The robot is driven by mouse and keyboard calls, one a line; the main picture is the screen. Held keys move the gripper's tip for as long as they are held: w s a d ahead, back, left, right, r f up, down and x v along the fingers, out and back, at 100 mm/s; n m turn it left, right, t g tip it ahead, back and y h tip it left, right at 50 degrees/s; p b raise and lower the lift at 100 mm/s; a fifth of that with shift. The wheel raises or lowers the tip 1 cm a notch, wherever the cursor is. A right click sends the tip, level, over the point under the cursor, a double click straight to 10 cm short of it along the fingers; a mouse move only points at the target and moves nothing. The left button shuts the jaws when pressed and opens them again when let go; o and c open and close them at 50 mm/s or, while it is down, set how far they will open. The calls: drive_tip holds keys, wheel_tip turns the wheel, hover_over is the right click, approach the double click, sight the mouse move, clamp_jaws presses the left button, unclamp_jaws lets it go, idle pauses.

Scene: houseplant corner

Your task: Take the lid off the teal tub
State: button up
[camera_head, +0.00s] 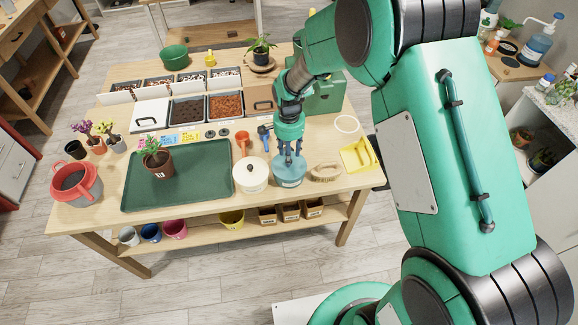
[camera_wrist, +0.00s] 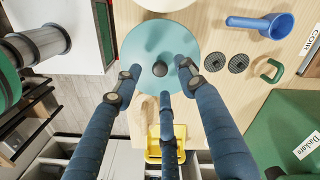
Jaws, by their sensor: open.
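The teal tub (camera_head: 289,171) stands on the wooden table near its front edge, with its lid on. In the wrist view the round teal lid (camera_wrist: 140,50) fills the upper middle, with a dark knob (camera_wrist: 160,69) at its centre. My gripper (camera_head: 287,157) is directly above the tub, pointing down. In the wrist view my gripper (camera_wrist: 165,78) has its blue fingers spread around the knob, apart from it as far as I can tell. It is open and holds nothing. The gap between fingertips and lid is hard to judge.
A white lidded tub (camera_head: 250,176) stands close on the left, and a brush (camera_head: 325,172) lies on the right. A green tray (camera_head: 196,187) with a potted plant (camera_head: 156,158) is farther left. A yellow dustpan (camera_head: 358,156) is at the right edge. A blue scoop (camera_head: 264,135) lies behind.

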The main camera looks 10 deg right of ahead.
drive_tip(key=shift+f, duration=1.3)
clamp_jaws()
